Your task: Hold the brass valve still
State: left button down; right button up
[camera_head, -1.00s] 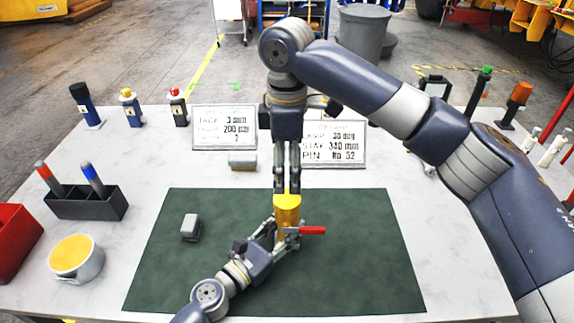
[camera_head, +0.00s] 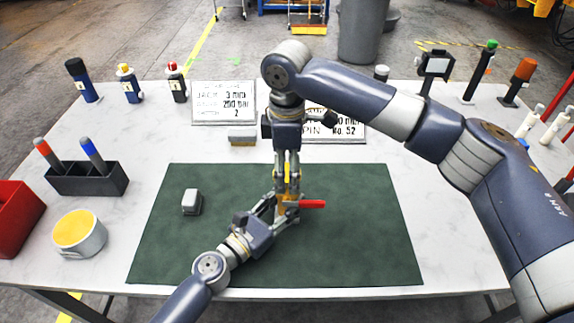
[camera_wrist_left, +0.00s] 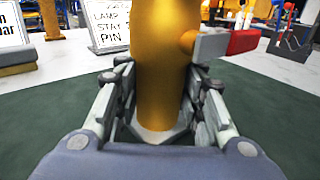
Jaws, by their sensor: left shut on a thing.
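The brass valve (camera_head: 287,206) stands upright on the dark green mat (camera_head: 350,255), its red handle (camera_head: 313,204) pointing right. In the left wrist view the valve (camera_wrist_left: 160,75) is a gold cylinder between my fingers, its top out of frame. My left gripper (camera_head: 284,208) is shut on the valve's lower body, coming from the lower left. My right gripper (camera_head: 287,186) points straight down at the valve's upper part, fingers on either side of it with yellow showing between. I cannot tell whether these fingers press on it. They hide most of the valve's top.
A small grey block (camera_head: 192,202) lies on the mat's left part. A dark pen holder (camera_head: 88,181), a yellow-topped round tin (camera_head: 79,232) and a red bin (camera_head: 15,215) stand left. Sign cards (camera_head: 223,103), partly behind my right arm, stand at the back. The mat's right side is clear.

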jog(key=c, duration=1)
jog(key=shift+o, duration=0.2)
jog(key=shift+m, duration=0.9)
jog(key=o, duration=1.2)
jog(key=shift+o, duration=0.2)
jog(key=shift+r, duration=0.1)
notch_tip(320, 180, up, 12)
